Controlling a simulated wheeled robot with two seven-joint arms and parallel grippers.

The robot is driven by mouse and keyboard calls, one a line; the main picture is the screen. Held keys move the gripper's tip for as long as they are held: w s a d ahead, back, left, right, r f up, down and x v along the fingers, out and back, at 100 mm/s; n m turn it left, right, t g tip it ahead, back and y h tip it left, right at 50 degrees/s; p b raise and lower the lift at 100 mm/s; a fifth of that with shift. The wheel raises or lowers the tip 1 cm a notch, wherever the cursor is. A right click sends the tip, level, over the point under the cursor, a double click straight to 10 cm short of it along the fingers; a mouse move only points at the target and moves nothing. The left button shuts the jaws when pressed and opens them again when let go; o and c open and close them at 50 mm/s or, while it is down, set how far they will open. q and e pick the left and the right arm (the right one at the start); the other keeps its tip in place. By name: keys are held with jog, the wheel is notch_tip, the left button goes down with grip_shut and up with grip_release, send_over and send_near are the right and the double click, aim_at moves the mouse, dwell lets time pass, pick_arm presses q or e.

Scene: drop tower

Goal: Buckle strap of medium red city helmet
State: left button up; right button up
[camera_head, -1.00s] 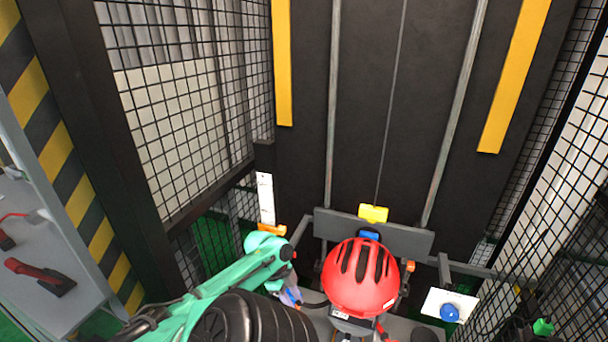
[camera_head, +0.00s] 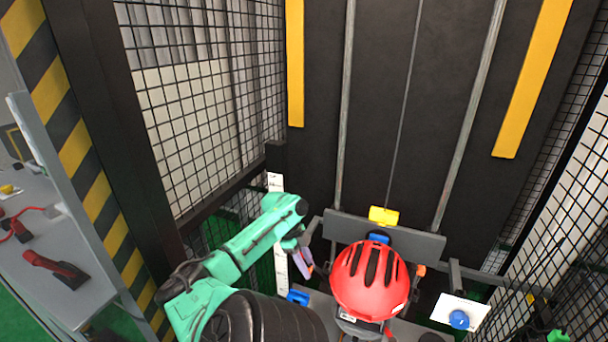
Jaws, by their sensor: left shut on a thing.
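The red helmet (camera_head: 370,283) with dark vents sits upright on a stand at the lower middle, in front of a grey crossbar. A small red part (camera_head: 388,327) hangs below its front edge; the strap and buckle cannot be made out clearly. My left gripper (camera_head: 304,264) is just left of the helmet, apart from its shell. It is shut on a small lilac piece (camera_head: 304,258) whose nature I cannot tell. My right gripper is not in view.
A grey crossbar (camera_head: 420,240) with a yellow block (camera_head: 383,216) stands behind the helmet. A white plate with a blue knob (camera_head: 459,320) is at right. A white scale strip (camera_head: 281,270) stands behind my arm. Mesh fences flank both sides. A grey bench (camera_head: 70,305) is at left.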

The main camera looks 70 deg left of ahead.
pick_arm(q)
jog(key=w+r, duration=0.1)
jog(key=w, duration=0.1)
jog(key=w+a+r, duration=0.1)
jog(key=w, duration=0.1)
jog(key=w+r, duration=0.1)
jog(key=w, duration=0.1)
jog(key=shift+w+a, duration=0.15)
jog(key=shift+a, duration=0.2)
dwell(0.8)
jog(key=shift+f, duration=0.25)
jog(key=shift+f+b, duration=0.7)
jog(key=shift+f, duration=0.6)
